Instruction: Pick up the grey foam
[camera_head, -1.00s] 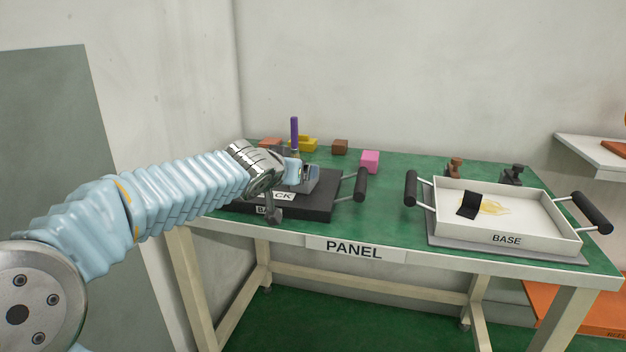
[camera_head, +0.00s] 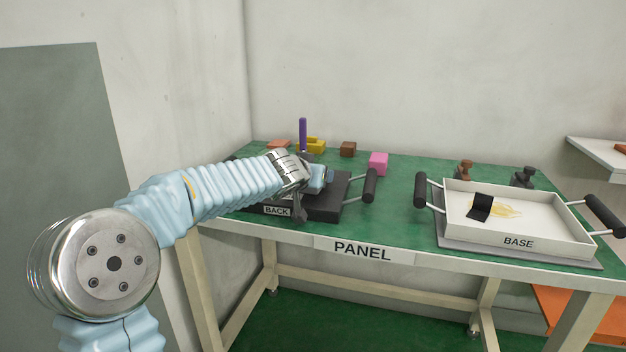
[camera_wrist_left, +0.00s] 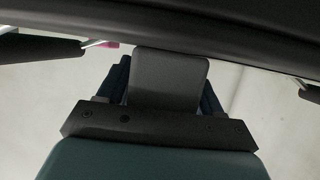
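The grey foam is a rounded grey slab (camera_wrist_left: 168,78) in the left wrist view, between the dark fingers of my left gripper (camera_wrist_left: 165,88). A finger shows close along each side of it; I cannot tell whether they press on it. In the head view my left gripper (camera_head: 318,180) is low over the black tray marked BACK (camera_head: 325,212), at the left of the table. There the foam is mostly hidden behind the gripper and wrist. My right gripper is not in view.
A purple upright rod (camera_head: 303,134), a yellow block (camera_head: 314,145), a brown block (camera_head: 348,149) and a pink block (camera_head: 378,163) stand behind the tray. A white tray marked BASE (camera_head: 518,242) stands at the right. Green tabletop (camera_head: 395,215) is free between the trays.

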